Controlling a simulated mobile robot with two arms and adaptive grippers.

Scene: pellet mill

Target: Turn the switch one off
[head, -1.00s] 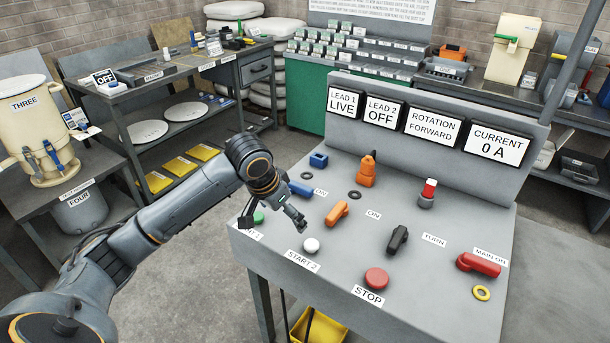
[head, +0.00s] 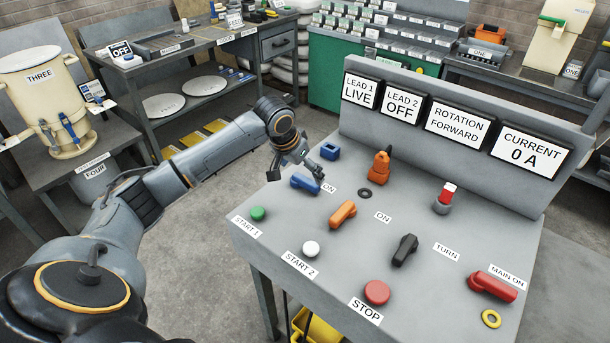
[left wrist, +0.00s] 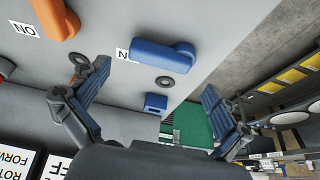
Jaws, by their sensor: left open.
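A blue switch handle (head: 304,184) lies on the sloped grey panel beside an ON label (head: 330,188). It also shows in the left wrist view (left wrist: 163,56). An orange switch handle (head: 342,214) sits nearer the front. The LEAD 1 display (head: 360,89) reads LIVE, and the LEAD 2 display (head: 401,107) reads OFF. My left gripper (head: 318,179) is open and empty, close above the blue handle. In the left wrist view its spread fingers (left wrist: 156,76) have the handle ahead and between them, apart from it. My right gripper is out of view.
Near the blue handle stand a blue padlock-like block (head: 330,151), an orange plug-like piece (head: 380,168) and a dark ring (head: 365,193). Green START 1 (head: 258,214), white START 2 (head: 310,249) and red STOP (head: 377,292) buttons line the front. The upright display board closes off the back.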

